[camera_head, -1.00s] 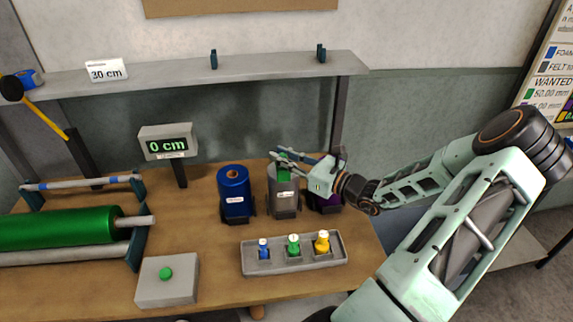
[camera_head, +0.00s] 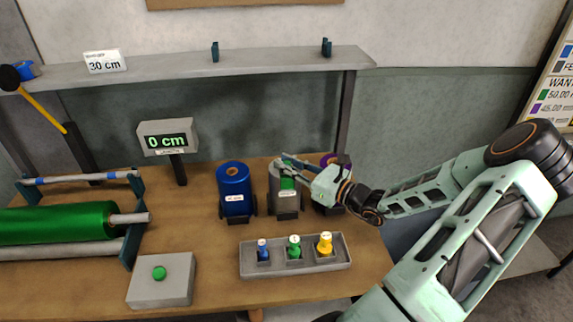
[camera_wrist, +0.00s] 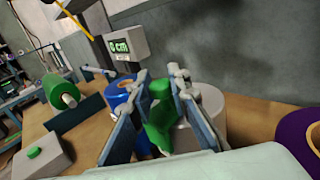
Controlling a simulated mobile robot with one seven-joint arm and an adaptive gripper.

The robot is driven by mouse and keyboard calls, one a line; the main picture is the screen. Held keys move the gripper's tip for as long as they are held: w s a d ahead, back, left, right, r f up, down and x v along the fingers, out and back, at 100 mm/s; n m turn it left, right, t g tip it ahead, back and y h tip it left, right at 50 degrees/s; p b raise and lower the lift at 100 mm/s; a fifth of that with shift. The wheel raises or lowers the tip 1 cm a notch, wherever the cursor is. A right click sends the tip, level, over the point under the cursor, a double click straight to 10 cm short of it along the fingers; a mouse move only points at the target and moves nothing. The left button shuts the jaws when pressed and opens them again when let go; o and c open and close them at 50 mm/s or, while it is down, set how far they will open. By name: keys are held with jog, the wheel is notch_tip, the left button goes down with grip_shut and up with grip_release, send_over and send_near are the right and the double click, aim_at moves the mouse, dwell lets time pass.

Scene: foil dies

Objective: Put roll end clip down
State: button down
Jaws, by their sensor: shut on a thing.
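My gripper (camera_head: 286,172) is shut on a green piece, which I take to be the roll end clip (camera_wrist: 160,112). In the wrist view the green piece stands between the two fingers, its lower part partly hidden by them. In the head view the clip (camera_head: 287,184) shows small and green in front of the upper part of the grey roll (camera_head: 284,204). The grey roll (camera_wrist: 183,138) is right behind the clip in the wrist view. I cannot tell whether the clip touches it.
A blue roll (camera_head: 234,190) stands left of the grey one and a purple roll (camera_head: 330,160) right, partly hidden by my gripper. A tray (camera_head: 296,268) with blue, green and yellow pieces lies in front. A green-button box (camera_head: 160,285) and a green roll (camera_head: 60,220) are left.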

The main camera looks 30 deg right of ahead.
jog(key=shift+f, duration=0.2)
jog(key=c, duration=1.8)
grip_release()
jog(key=shift+r, duration=0.2)
jog(key=b+v, duration=0.1)
jog(key=v, duration=1.1)
